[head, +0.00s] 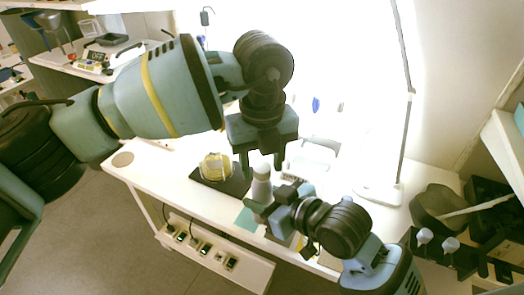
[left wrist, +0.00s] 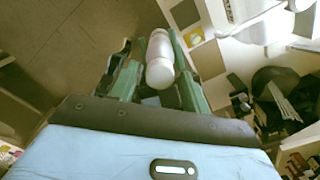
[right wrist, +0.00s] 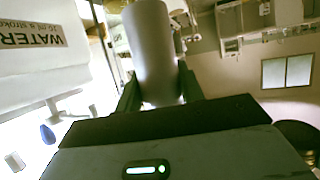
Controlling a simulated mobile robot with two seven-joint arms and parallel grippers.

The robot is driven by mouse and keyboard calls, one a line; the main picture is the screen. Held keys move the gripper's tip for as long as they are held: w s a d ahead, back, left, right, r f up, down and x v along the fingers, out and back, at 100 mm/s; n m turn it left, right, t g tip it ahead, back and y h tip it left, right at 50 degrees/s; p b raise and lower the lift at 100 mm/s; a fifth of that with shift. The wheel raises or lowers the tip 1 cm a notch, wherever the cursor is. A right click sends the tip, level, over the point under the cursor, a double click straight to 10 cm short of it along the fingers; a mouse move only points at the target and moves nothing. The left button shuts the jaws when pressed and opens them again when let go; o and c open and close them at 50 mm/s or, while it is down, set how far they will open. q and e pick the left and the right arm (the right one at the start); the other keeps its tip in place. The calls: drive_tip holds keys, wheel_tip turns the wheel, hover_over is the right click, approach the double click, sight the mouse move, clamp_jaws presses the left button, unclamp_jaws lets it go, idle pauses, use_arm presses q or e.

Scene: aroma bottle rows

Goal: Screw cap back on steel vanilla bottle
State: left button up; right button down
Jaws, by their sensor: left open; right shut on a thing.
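A pale steel-grey bottle (head: 261,189) stands upright off the table, with a whitish cap (head: 262,170) at its top. My right gripper (head: 259,206) is shut on the bottle from the right. In the right wrist view the bottle (right wrist: 152,45) is a plain grey cylinder between the fingers. My left gripper (head: 262,160) is open, pointing down, with its fingers on either side of the cap. In the left wrist view the cap (left wrist: 160,73) lies between the open fingers, with the bottle beyond it. I cannot tell whether the fingers touch the cap or how tightly it sits.
A yellow round vessel (head: 216,168) stands on a dark mat to the left. A teal square (head: 247,219) lies near the front edge. A white box (head: 311,156) is behind. A lamp base (head: 380,194) stands right.

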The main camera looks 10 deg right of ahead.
use_arm(q)
drive_tip(key=c, duration=1)
drive_tip(key=m, duration=0.5)
drive_tip(key=shift+m, duration=0.3)
drive_tip(key=m, duration=1.9)
drive_tip(key=shift+f+m, duration=0.1)
drive_tip(key=shift+m, duration=0.3)
drive_tip(key=o, duration=1.1)
drive_tip(key=shift+o, duration=0.2)
